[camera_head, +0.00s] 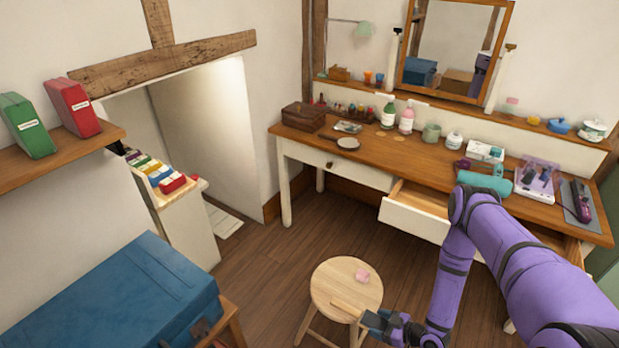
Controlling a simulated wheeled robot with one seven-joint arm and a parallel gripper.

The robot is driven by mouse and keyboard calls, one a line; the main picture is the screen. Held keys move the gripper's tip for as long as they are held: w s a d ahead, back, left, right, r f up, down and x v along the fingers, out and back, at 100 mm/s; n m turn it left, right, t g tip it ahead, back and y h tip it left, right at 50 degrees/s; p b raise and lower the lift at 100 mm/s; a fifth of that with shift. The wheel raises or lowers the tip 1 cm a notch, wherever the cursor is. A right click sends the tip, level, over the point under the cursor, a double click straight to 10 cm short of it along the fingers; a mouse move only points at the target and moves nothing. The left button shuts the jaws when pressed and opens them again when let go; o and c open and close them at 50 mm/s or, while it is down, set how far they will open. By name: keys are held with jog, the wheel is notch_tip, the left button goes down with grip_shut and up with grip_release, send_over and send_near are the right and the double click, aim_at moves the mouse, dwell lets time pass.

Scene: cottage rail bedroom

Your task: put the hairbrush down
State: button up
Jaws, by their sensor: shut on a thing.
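My gripper (374,322) is low at the bottom of the view, at the front right edge of the round wooden stool (330,287). It is shut on the hairbrush (346,309), of which a slim tan wooden part shows pointing left over the stool's near right side. The rest of the brush is hidden by the gripper or too small to make out. I cannot tell whether the brush touches the seat. A small pink item (362,276) lies on the stool's far right part.
The dressing table (375,158) behind has an open drawer (415,210) and holds bottles, a wooden box (304,116) and a teal cylinder (485,182). A blue trunk (130,297) stands at left. The stool's left and middle are bare. Open floor lies around the stool.

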jog(key=w+d+r+m+t+h, duration=0.3)
jog(key=w+r+m+t+h, duration=0.15)
jog(key=w+r, duration=1.1)
notch_tip(320, 180, up, 21)
jog(key=d+m+t+h, duration=0.1)
jog(key=d+m+h, duration=0.1)
jog(key=m+h, duration=0.4)
jog(key=shift+s+r, duration=0.2)
jog(key=shift+s, duration=0.1)
jog(key=shift+m, duration=0.25)
